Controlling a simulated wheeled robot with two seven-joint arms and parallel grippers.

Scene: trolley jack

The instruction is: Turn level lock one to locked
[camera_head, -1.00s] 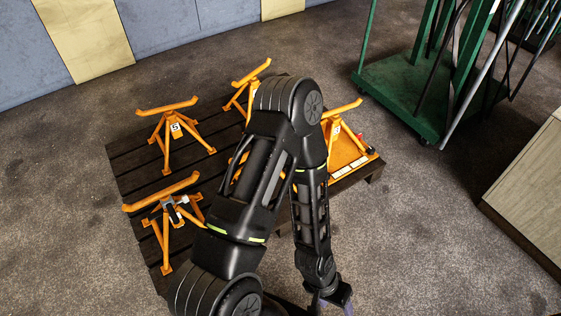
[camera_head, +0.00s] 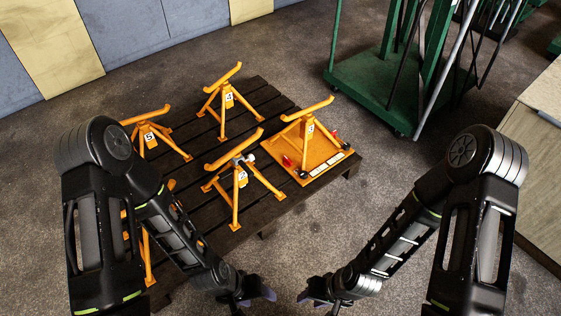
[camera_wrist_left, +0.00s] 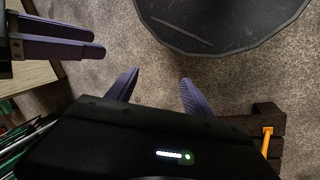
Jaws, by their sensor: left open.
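An orange base plate (camera_head: 322,162) with an orange stand on it lies at the right end of the dark slatted pallet. Small red parts (camera_head: 287,161) and black knobs (camera_head: 302,174) sit along its edges. I cannot tell which of these is level lock one, or its setting. My left gripper (camera_head: 256,294) is below the pallet in the head view, open and empty. In the left wrist view its purple fingers stand apart (camera_wrist_left: 158,92) over bare floor. My right gripper (camera_head: 315,294) is beside it, empty, its two fingers apart; they also show in the left wrist view (camera_wrist_left: 75,38).
Several orange stands occupy the pallet (camera_head: 262,93), including one in the middle (camera_head: 240,185) and one at the back (camera_head: 228,99). My left arm hides part of the left side. A green trolley (camera_head: 383,92) stands behind right, a wooden cabinet (camera_head: 545,150) at right. Floor between is clear.

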